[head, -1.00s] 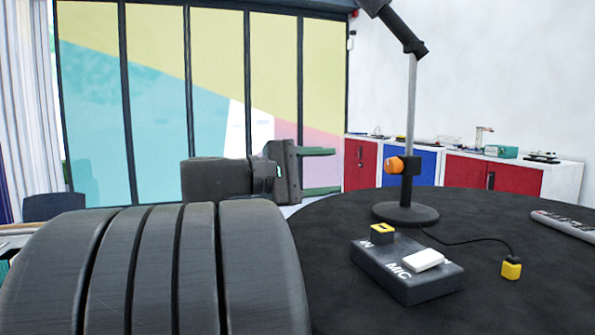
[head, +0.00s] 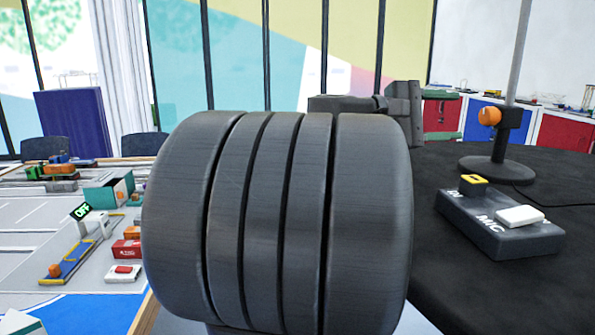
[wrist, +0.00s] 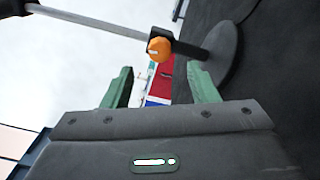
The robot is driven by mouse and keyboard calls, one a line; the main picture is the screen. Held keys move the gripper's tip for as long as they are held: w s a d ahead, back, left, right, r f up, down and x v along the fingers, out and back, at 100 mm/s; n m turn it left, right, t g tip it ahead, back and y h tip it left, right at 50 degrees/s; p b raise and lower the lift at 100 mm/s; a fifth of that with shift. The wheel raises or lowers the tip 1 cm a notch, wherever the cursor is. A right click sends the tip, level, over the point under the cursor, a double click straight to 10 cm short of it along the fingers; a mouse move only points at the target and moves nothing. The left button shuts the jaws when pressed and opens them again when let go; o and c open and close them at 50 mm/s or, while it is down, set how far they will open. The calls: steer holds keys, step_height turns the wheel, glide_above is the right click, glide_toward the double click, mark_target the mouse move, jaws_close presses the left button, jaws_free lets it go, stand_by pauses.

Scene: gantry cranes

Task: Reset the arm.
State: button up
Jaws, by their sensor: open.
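My gripper (head: 441,116) shows in the head view beyond the large dark ribbed part of my arm, reaching right over the edge of the black round table (head: 418,235). In the wrist view its two green fingers (wrist: 160,88) are apart, with nothing held between them. The microphone stand (head: 497,150) with an orange knob (head: 489,117) stands to the right of my gripper, apart from it. In the wrist view the orange knob (wrist: 159,49) appears beyond the fingertips.
At left, a pale table (head: 25,235) holds toy crane parts, a blue ramp (head: 70,262) and small red boxes. Red and blue cabinets (head: 484,115) line the back wall.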

mark_target(484, 116)
steer(key=d, duration=0.7)
steer(key=shift+w+d, duration=0.15)
steer(key=shift+w, duration=0.15)
